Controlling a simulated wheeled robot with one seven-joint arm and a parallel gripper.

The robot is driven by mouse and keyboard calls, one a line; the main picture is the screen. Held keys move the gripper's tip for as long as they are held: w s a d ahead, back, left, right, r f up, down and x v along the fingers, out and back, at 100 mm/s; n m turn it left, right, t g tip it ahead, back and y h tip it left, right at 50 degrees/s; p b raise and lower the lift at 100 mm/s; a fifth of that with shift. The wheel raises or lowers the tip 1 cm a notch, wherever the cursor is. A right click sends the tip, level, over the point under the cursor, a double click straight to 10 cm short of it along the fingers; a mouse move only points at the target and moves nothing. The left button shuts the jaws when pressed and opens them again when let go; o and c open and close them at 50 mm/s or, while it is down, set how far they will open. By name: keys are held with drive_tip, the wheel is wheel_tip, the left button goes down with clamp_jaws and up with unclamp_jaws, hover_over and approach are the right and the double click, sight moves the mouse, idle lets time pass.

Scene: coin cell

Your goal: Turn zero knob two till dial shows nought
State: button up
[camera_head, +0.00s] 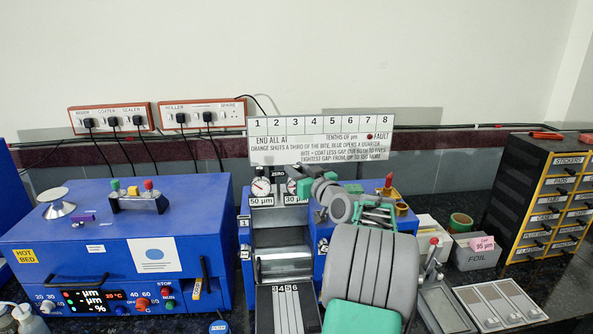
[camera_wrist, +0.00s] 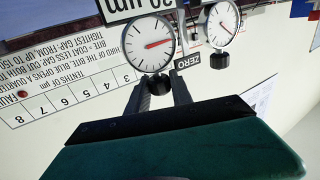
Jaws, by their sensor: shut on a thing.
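My gripper (camera_wrist: 158,90) is shut on a small black knob (camera_wrist: 157,83), one finger on each side, at the rim of a round white dial (camera_wrist: 137,34). In this upside-down wrist view the dial's red needle points right, slightly up; its figures are too small to read. A second dial (camera_wrist: 222,14) stands to the right, with a ZERO label (camera_wrist: 187,63) between them. In the head view the dial beside my gripper (camera_head: 309,181) is above the 30 µm plate (camera_head: 295,200) and partly hidden. The other dial (camera_head: 260,187) is above the 50 µm plate (camera_head: 261,201).
A white instruction board (camera_head: 321,143) stands just behind the dials. A blue hot bed box (camera_head: 120,245) stands at the left. A foil box (camera_head: 475,252), trays (camera_head: 499,303) and a drawer cabinet (camera_head: 545,200) are at the right. My arm covers much of the middle.

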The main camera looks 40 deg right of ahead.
clamp_jaws()
drive_tip(key=shift+m+h+b, duration=0.3)
drive_tip(key=shift+h+b, duration=0.15)
drive_tip(key=shift+h, duration=0.05)
drive_tip(key=m+g+h+b, duration=0.1)
drive_tip(key=h, duration=0.1)
drive_tip(key=m+g+h+b, duration=0.1)
drive_tip(key=m+h+b, duration=0.1)
drive_tip(key=m+g+h+b, duration=0.1)
drive_tip(key=h, duration=0.1)
drive_tip(key=shift+w+a+f+b, duration=0.2)
drive_tip(key=shift+a+f+b, duration=0.05)
drive_tip(key=shift+a+b, duration=0.05)
drive_tip(key=m+g+h+b, duration=0.4)
drive_tip(key=m+g+h, duration=0.1)
drive_tip(key=g, duration=0.1)
drive_tip(key=shift+d+r+m, duration=0.1)
drive_tip(key=shift+r+m, duration=0.05)
drive_tip(key=shift+m, duration=0.15)
drive_tip(key=shift+s+r+m+g+h, duration=0.1)
drive_tip(key=shift+m+g+h, duration=0.9)
drive_tip(key=shift+g, duration=0.7)
drive_tip(key=shift+d, duration=0.1)
drive_tip(key=o, duration=0.7)
unclamp_jaws()
